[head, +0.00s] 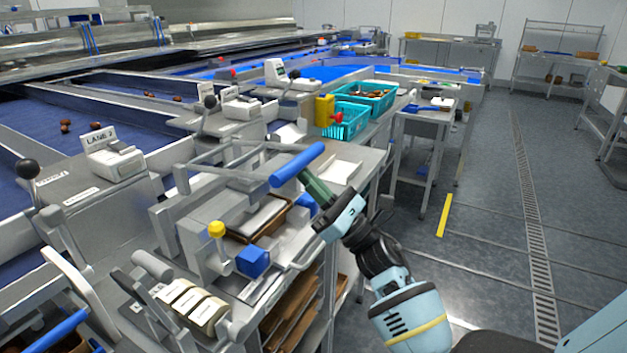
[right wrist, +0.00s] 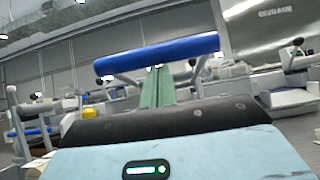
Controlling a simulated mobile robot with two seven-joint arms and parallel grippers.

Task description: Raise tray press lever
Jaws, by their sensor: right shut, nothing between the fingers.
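The tray press lever is a metal frame with a blue grip bar (head: 297,163), raised above the press at the near bench. The bar also shows in the right wrist view (right wrist: 155,55), crossing just above the fingertips. My right gripper (head: 309,181) is shut and empty, its green fingers pointing up at the bar's underside. The fingers also show in the right wrist view (right wrist: 157,86). I cannot tell whether they touch the bar. A brown tray (head: 236,236) with a pale top sits in the press below the lever. My left gripper is not in view.
A yellow knob (head: 216,229) and a blue block (head: 253,261) sit at the press front. Teal crates (head: 366,97) stand behind on the bench. Conveyor lanes run along the left. The floor (head: 480,220) to the right is mostly clear.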

